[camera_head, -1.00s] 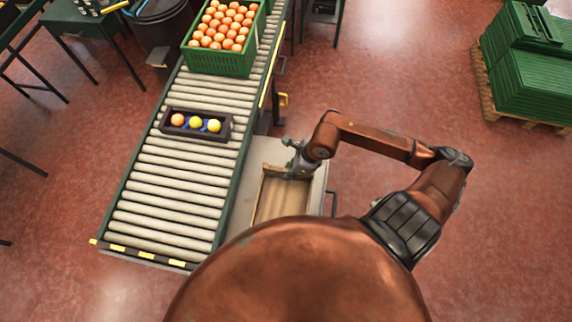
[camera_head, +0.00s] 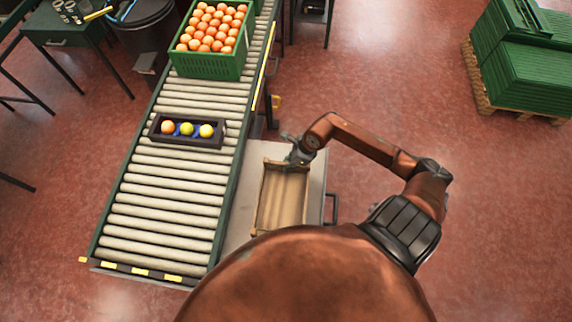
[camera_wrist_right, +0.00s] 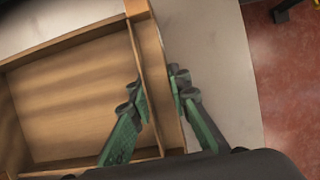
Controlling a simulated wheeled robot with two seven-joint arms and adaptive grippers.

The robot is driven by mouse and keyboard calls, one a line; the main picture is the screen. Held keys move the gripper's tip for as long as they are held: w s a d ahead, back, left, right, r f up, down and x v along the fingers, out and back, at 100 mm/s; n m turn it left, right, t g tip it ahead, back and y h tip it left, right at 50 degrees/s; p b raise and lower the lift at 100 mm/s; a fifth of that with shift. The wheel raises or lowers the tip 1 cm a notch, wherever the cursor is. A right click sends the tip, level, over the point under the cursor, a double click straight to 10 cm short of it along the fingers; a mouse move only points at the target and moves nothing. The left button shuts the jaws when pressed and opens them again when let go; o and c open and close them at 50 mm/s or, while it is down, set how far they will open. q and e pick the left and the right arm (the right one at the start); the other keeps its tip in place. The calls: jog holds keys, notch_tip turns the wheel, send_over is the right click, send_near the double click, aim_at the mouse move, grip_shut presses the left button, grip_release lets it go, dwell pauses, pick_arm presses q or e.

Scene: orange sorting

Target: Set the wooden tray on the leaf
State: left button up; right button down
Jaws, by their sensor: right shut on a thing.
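The wooden tray (camera_head: 284,201), shallow and light brown, is over the pale grey leaf (camera_head: 236,217) beside the conveyor. I cannot tell whether its underside touches the leaf. My right gripper (camera_head: 297,160) is shut on the tray's wall at its far right corner. In the right wrist view the gripper (camera_wrist_right: 161,96) has one finger inside the tray (camera_wrist_right: 70,100) and one outside the wall. The leaf (camera_wrist_right: 215,60) shows beyond that wall. My left gripper is out of view.
The roller conveyor (camera_head: 165,205) runs along the leaf's left side. It carries a dark tray (camera_head: 158,138) with three fruits and a green crate (camera_head: 209,65) full of oranges. Stacked green crates (camera_head: 535,72) stand far right. Red floor is clear to the right.

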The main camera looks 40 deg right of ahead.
jog(key=c, duration=1.8)
grip_release()
